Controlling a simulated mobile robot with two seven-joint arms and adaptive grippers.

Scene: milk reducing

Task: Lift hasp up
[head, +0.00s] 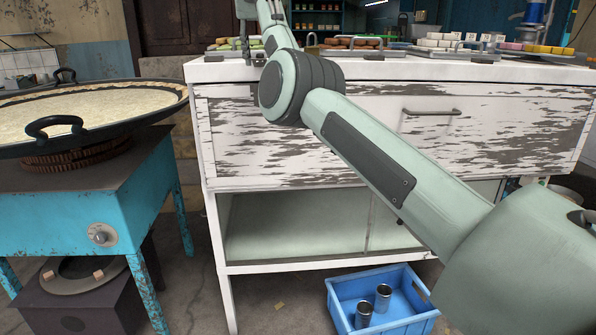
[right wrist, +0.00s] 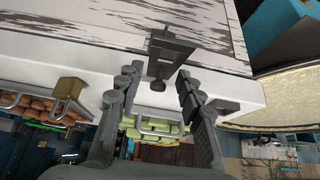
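The hasp (right wrist: 172,45) is a dark metal strap on the front edge of the white, paint-worn cabinet (head: 400,130). In the right wrist view it runs over the edge, with a small dark knob at its end. My right gripper (right wrist: 157,78) is open, with one finger on each side of the hasp's knob end. No firm hold shows, and I cannot tell whether either finger touches it. In the head view the right gripper (head: 246,45) is small, at the cabinet's upper left edge, and the hasp is hard to make out. My left gripper is not in view.
A brass padlock (right wrist: 70,88) stands near the edge beside the hasp. Food trays (head: 352,44) line the cabinet top. A large pan (head: 70,118) sits on a blue stove (head: 70,215) at left. A blue crate (head: 398,310) with two cans is on the floor.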

